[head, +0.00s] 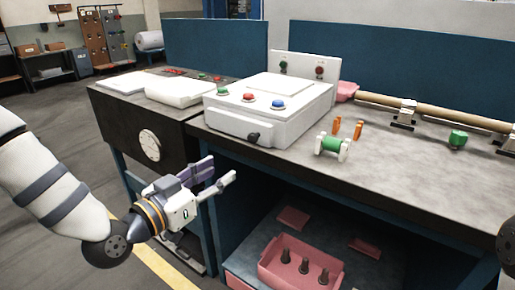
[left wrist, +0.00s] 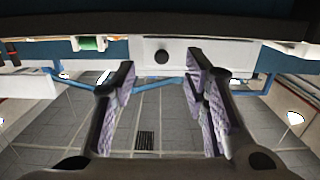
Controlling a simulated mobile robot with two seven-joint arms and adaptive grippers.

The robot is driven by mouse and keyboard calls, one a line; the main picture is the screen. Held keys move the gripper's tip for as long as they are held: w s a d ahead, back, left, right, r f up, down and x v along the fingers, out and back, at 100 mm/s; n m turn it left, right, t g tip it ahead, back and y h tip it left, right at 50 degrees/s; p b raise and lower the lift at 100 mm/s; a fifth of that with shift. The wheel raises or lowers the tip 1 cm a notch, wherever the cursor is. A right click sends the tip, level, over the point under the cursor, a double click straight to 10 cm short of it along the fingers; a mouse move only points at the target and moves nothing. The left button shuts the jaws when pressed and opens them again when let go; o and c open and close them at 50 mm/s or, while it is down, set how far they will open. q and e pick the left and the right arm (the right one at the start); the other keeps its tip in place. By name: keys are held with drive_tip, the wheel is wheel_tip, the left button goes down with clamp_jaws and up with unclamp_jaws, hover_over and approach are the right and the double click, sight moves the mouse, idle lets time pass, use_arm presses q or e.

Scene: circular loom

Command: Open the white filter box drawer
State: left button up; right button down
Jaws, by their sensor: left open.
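The white filter box (head: 270,108) stands on the dark bench top. Its front drawer (head: 228,125) has a black round knob (head: 254,137) and looks shut. In the left wrist view, the drawer front (left wrist: 195,57) and its knob (left wrist: 163,57) show beyond the fingers. My left gripper (head: 222,170) is open and empty, in front of the bench, below and left of the knob and apart from it. In the left wrist view its purple-padded fingers (left wrist: 163,88) are spread wide. My right gripper is not in view.
A beige roller (head: 440,112) lies behind. A pink bin (head: 270,265) sits on the lower shelf.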

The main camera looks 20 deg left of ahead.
sight(251, 140)
use_arm(q)
drive_tip(key=shift+t, duration=0.4)
drive_tip(key=x, duration=0.3)
drive_tip(key=r+b+x, duration=0.1)
drive_tip(key=x, duration=0.7)
drive_tip(key=shift+w+r+b, duration=0.15)
drive_tip(key=shift+r+b, duration=0.2)
drive_tip(key=shift+w+d+r, duration=0.15)
drive_tip(key=shift+w+d, duration=0.05)
drive_tip(key=shift+w, duration=0.35)
clamp_jaws()
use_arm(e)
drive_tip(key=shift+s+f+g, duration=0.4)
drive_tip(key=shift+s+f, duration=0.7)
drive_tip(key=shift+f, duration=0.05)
